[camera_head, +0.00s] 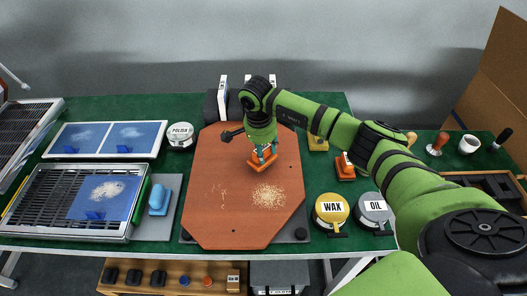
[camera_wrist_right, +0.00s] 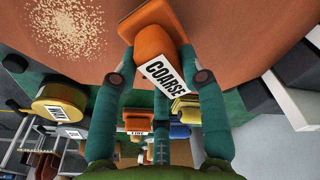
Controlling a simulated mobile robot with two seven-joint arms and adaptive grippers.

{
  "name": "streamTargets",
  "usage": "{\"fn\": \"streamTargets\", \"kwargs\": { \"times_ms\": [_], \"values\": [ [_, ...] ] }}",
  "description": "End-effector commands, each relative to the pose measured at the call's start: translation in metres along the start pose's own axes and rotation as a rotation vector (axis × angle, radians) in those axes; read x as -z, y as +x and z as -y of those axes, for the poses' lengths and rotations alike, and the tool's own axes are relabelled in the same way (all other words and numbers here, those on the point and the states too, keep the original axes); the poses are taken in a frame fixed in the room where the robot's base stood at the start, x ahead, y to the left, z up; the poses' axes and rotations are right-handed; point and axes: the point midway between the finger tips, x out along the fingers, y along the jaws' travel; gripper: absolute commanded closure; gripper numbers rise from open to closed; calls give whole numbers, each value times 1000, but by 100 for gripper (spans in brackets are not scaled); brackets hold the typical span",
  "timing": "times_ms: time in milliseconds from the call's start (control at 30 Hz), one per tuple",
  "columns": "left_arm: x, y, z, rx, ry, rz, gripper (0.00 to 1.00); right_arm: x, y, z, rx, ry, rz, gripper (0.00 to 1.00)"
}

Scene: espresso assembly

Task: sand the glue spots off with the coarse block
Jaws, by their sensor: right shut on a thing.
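My right gripper (camera_head: 262,150) is shut on the coarse block (camera_head: 262,163), an orange block. A large patch of pale dust (camera_head: 268,196) lies on the board in front of the block. Small pale marks (camera_head: 219,192) show left of it. My left gripper is out of view.
Right of the board stand the yellow WAX tin (camera_head: 331,207) and grey OIL tin (camera_head: 373,207). Another orange block (camera_head: 345,172) and a yellow block (camera_head: 318,143) stand beyond them. The POLISH tin (camera_head: 181,132) and a blue block (camera_head: 158,199) are left. The board's left half is free.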

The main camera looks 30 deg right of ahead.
Motion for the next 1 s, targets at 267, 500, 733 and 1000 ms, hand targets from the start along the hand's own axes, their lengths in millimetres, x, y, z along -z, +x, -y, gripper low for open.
{"fn": "streamTargets", "kwargs": {
  "times_ms": [267, 500, 733, 1000],
  "values": [
    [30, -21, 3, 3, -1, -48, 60, 7, -33, 0, 4, 11, -2, 84],
    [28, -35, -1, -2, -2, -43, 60, 12, -56, -1, 4, 18, -2, 84],
    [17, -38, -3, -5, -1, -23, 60, 13, -62, -1, 2, 21, -2, 84],
    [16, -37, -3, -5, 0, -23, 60, 12, -61, -1, 3, 21, -1, 84]
  ]
}}
